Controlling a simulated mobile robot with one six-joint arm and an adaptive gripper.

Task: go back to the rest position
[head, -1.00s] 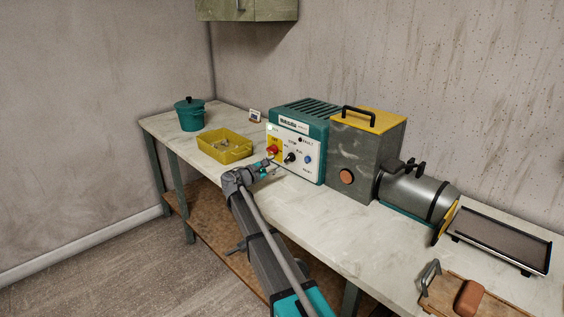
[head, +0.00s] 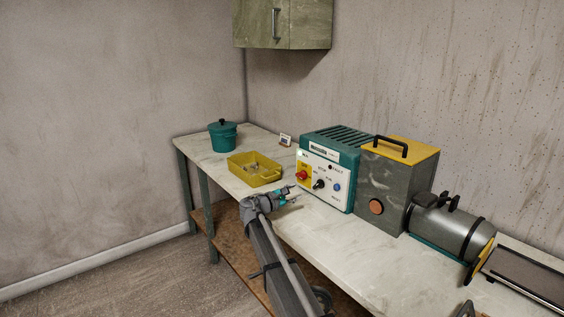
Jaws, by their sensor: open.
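My gripper (head: 287,193) is at the end of my arm, over the front part of the worktable (head: 228,153). It is open, with nothing seen between its fingers. It is in front of the teal control box (head: 331,181), left of and apart from its front panel. The yellow tray (head: 254,177) lies just behind my gripper.
A teal lidded pot (head: 223,136) and a small card (head: 285,140) stand at the back left. A grey machine with a yellow top (head: 400,152) and a metal cylinder (head: 443,226) stand to the right. A cabinet (head: 290,24) hangs above. The floor at left is clear.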

